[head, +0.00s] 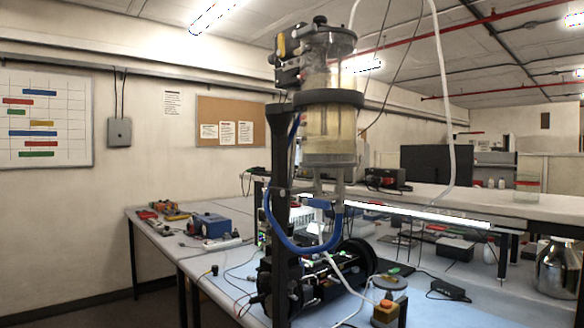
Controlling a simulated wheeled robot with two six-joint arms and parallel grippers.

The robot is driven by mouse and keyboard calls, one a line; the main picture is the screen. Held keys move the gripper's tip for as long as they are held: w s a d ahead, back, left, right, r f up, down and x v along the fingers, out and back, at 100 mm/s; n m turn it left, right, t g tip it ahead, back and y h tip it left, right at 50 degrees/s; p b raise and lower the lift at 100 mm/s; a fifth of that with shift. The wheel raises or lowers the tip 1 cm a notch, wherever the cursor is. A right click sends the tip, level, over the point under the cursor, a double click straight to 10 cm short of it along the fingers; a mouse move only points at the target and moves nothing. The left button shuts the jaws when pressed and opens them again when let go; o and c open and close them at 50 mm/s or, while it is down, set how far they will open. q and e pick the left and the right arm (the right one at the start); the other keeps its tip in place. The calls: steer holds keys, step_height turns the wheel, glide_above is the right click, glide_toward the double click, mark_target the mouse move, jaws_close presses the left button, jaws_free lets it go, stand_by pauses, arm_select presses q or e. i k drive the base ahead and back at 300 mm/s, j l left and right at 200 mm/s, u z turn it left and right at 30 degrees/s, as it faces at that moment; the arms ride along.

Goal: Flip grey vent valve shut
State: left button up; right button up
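A clear upright cylinder (330,135) of pale yellowish liquid is held by a black ring clamp (330,98) on a black post (280,160). Its lid (334,40) carries a black knob (320,20). A dark fitting (288,74) with a yellow lever (282,45) sits at the upper left of the cylinder; the lever stands roughly upright. A blue part (318,202) sits below the cylinder near a blue hose loop (300,249). I cannot pick out the grey vent valve or its position at this size. Neither of my grippers is in view.
The rig stands on a blue-topped bench (225,271) with a black horizontal cylinder (350,262), cables and a small orange-and-grey device (387,312). A steel vessel (558,269) stands at right. A white tube (446,80) arches overhead.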

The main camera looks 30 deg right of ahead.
mark_target(310, 28)
steer(key=z, duration=1.15)
